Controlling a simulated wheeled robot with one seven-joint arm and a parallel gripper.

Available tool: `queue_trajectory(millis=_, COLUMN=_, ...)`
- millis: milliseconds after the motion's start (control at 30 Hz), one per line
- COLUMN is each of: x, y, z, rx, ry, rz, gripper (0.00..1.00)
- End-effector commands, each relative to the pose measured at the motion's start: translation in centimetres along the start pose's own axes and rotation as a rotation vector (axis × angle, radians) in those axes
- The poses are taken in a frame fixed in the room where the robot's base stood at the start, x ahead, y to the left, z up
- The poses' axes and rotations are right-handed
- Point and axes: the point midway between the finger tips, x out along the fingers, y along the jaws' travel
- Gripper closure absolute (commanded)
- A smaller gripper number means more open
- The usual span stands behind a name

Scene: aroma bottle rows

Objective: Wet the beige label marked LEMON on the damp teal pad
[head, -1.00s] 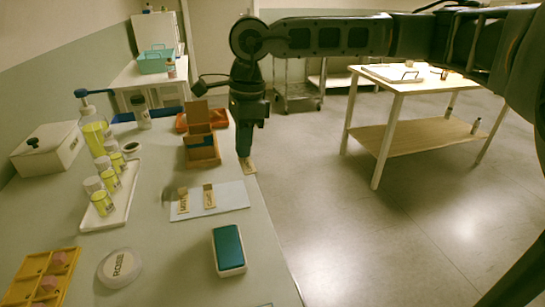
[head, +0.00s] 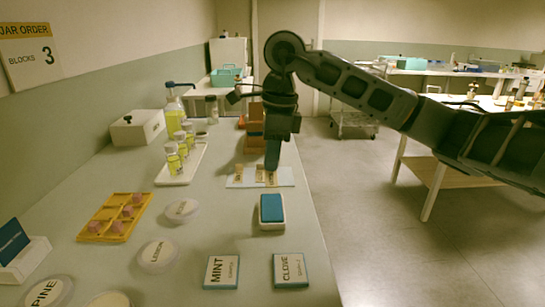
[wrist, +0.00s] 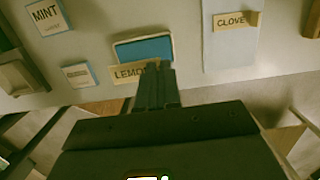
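The beige LEMON label (wrist: 130,74) is pinched at its right end by my gripper (wrist: 158,72), whose fingers are shut. Its first letters are readable in the wrist view; the fingers hide the rest. The damp teal pad (wrist: 143,49), in a white case, lies just beyond the label in that view, partly covered by it. In the head view the pad (head: 271,207) lies on the bench nearer to me than my gripper (head: 272,168). There the gripper is over the pale sheet (head: 287,177). I cannot tell whether the label touches the pad.
Beige labels, one reading CLOVE (wrist: 235,20), lie on the sheet. MINT (head: 222,271) and CLOVE (head: 290,270) cards lie nearer me. A bottle tray (head: 181,174), yellow block tray (head: 115,218) and round lids stand left. The bench's right edge is close.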

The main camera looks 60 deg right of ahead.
Motion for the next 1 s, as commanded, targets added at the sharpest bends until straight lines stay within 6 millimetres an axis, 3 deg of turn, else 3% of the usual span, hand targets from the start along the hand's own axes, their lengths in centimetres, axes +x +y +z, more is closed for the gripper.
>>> queue_trajectory(millis=233, x=0.5, y=0.0, z=-0.1, rx=-0.001, ry=0.0, rz=-0.001, gripper=1.0)
queue_trajectory(millis=1000, x=6.3, y=0.0, z=-0.8, rx=0.0, ry=-0.001, rz=0.0, gripper=1.0)
